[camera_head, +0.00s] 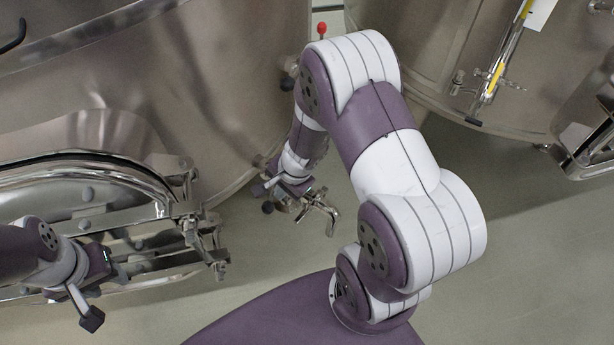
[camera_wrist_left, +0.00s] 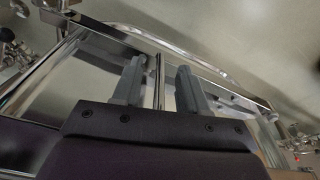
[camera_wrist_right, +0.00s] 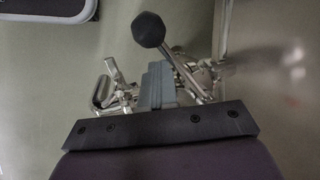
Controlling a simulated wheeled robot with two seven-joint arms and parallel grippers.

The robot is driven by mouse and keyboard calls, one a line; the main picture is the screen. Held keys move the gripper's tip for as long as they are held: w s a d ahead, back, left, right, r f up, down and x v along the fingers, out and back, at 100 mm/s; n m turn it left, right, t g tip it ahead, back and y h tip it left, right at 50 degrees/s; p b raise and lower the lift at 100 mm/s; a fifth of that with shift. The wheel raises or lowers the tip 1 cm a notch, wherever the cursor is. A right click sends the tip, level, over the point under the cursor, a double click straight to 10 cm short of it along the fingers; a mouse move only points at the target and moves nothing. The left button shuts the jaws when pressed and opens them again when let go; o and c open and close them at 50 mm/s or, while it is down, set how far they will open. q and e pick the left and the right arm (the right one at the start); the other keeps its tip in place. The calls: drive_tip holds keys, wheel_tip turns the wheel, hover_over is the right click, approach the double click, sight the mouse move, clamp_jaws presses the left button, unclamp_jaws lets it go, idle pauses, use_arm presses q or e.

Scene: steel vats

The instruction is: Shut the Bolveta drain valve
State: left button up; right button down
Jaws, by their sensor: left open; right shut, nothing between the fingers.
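A steel drain valve (camera_head: 322,209) with a spout sits low by the left vat. Its lever (camera_wrist_right: 187,72) ends in a black ball knob (camera_wrist_right: 148,29), which also shows in the head view (camera_head: 268,207). My right gripper (camera_wrist_right: 157,70) is shut with nothing between its fingers. In the right wrist view the fingertips are in front of the valve body, beside the lever; whether they touch it I cannot tell. My left gripper (camera_head: 90,316) is open and empty by the left vat's steel hatch; its fingers (camera_wrist_left: 158,78) show apart. No vat name is readable.
The left vat (camera_head: 225,90) has a polished hatch (camera_head: 100,172) with clamps. A second vat (camera_head: 425,60) at the right carries a sight gauge (camera_head: 507,48). A red-knobbed fitting (camera_head: 321,29) stands behind my right arm. The floor (camera_head: 520,250) at the right is clear.

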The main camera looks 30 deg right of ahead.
drive_tip(key=shift+w+a, duration=0.15)
drive_tip(key=shift+a, duration=0.3)
drive_tip(key=shift+w+a, duration=0.6)
drive_tip(key=shift+a, duration=0.2)
drive_tip(key=shift+w+a, duration=0.1)
drive_tip(key=a+p+v, duration=0.1)
drive_tip(key=p+v, duration=0.5)
drive_tip(key=v, duration=0.1)
drive_tip(key=shift+d+r, duration=0.35)
drive_tip(key=shift+r, duration=0.15)
idle(0.5)
